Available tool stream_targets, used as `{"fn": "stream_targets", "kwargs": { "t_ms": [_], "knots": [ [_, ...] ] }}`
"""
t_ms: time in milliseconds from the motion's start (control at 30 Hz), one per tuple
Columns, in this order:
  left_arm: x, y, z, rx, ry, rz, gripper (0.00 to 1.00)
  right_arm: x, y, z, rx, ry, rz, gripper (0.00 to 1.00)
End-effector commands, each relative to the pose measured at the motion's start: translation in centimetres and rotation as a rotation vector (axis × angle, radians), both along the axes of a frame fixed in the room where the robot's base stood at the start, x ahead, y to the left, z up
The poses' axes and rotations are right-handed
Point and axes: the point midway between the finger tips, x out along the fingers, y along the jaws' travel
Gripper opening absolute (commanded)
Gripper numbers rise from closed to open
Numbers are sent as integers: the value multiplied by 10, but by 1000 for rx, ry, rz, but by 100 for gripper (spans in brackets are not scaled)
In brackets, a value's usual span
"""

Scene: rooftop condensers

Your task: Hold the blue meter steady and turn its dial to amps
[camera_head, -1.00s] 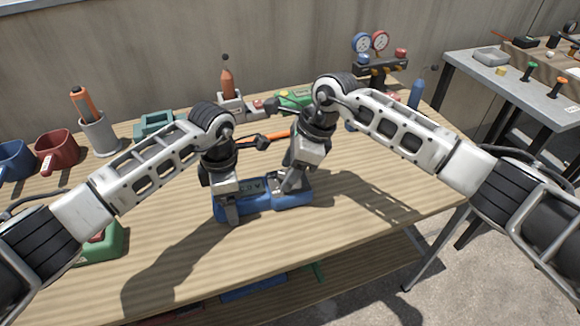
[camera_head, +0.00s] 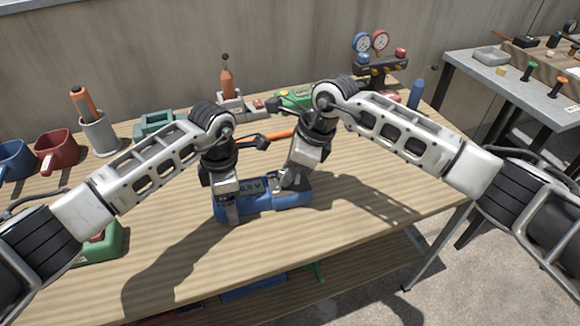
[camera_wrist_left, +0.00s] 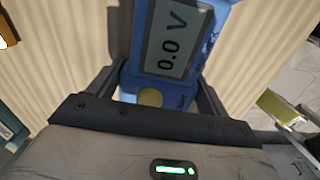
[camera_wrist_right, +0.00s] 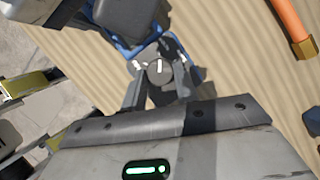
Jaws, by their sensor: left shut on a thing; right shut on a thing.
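The blue meter (camera_head: 262,208) lies on the wooden bench, and its display (camera_wrist_left: 168,40) reads 0.0 V in the left wrist view. My left gripper (camera_head: 230,208) is shut on the meter's left end, with a finger on either side of the body. My right gripper (camera_head: 287,188) is shut on the grey dial (camera_wrist_right: 158,71) near the meter's other end. The dial has a white pointer mark in the right wrist view. My right gripper hides the dial in the head view, and I cannot read markings around it.
An orange-handled tool (camera_head: 276,135) lies behind the meter. Gauges (camera_head: 371,44) stand at the back. The bench's front right is clear.

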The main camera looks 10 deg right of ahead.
Motion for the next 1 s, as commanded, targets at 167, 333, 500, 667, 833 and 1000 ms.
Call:
{"fn": "stream_targets", "kwargs": {
  "t_ms": [167,333,500,667,833,1000],
  "knots": [
    [0,0,1,0,-1,-1,41,-1,0,1,-1,-4,-148,7],
    [0,0,1,0,-1,-1,41,-3,1,1,-1,-4,-307,7],
    [0,0,1,1,-1,-1,41,-4,2,1,-2,-4,-466,7],
    [0,0,1,1,-1,0,41,-5,3,1,-1,-4,-603,7],
    [0,0,0,1,-1,0,41,-5,4,1,-1,-3,-725,7],
    [0,0,0,1,-1,0,41,-6,5,1,-1,-2,-813,7]
  ]
}}
